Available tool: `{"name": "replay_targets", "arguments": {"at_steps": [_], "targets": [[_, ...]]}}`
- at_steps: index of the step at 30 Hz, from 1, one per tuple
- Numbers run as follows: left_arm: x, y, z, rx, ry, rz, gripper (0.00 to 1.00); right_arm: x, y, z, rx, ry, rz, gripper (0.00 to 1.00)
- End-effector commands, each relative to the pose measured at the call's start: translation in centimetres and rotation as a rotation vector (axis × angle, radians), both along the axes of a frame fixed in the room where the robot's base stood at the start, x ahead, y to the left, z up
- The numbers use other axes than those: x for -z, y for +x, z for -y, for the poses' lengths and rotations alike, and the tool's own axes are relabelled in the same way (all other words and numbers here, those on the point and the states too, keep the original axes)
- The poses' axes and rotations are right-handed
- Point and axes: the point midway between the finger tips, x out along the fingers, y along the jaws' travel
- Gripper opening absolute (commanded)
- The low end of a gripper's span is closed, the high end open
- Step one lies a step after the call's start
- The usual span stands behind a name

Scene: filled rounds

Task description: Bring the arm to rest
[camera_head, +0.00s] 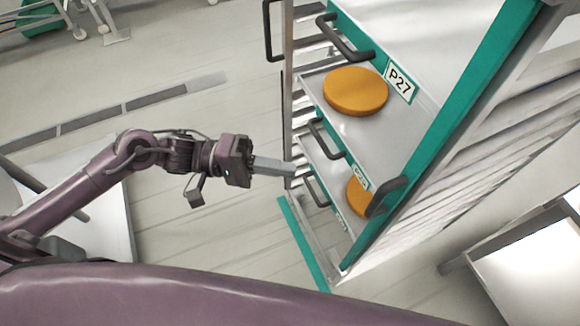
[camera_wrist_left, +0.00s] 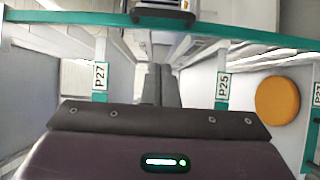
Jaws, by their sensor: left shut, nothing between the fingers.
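My left arm comes in from the left in the head view. My left gripper (camera_head: 291,169) is shut and empty, its fingers pointing right at the left side of a rack with green edges (camera_head: 470,95). In the left wrist view the shut fingers (camera_wrist_left: 156,78) point toward the rack's inside. I cannot tell whether the fingertips touch the rack. My right gripper is not in view.
An orange round (camera_head: 355,91) lies on the tray labelled P27 (camera_head: 400,83). Another orange round (camera_head: 360,198) is on a lower tray, partly hidden. Grey handles (camera_head: 345,40) stick out from the trays. Open floor (camera_head: 200,240) lies below the gripper.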

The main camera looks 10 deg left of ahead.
Motion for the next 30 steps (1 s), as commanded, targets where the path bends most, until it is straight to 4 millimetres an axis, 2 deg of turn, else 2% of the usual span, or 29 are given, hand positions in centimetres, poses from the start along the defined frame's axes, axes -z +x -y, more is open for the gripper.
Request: {"name": "replay_targets", "arguments": {"at_steps": [13, 17, 20, 23, 24, 26, 27, 29, 30], "targets": [[0.0, 0.0, 0.0, -0.001, 0.000, 0.001, 0.00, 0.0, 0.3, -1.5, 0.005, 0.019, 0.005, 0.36], [1.2, 1.6, -0.4, -0.061, 0.005, 0.040, 0.00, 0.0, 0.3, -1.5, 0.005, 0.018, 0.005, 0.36], [4.3, 4.9, -1.9, -0.199, 0.036, 0.131, 0.00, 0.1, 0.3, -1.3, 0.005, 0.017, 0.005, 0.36], [9.6, 8.9, -4.4, -0.387, 0.128, 0.246, 0.00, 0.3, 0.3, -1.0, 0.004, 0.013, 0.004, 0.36], [12.1, 10.2, -5.7, -0.460, 0.185, 0.289, 0.00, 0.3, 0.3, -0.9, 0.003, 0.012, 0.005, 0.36], [16.2, 11.5, -7.6, -0.556, 0.283, 0.342, 0.00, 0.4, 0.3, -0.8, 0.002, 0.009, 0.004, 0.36], [18.9, 12.1, -8.9, -0.608, 0.356, 0.372, 0.00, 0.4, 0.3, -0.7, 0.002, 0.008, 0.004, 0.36], [23.2, 12.2, -10.7, -0.667, 0.474, 0.401, 0.00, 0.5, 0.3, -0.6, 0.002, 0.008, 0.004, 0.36], [26.1, 12.0, -11.8, -0.695, 0.556, 0.416, 0.00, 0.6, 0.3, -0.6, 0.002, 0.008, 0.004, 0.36]]}}
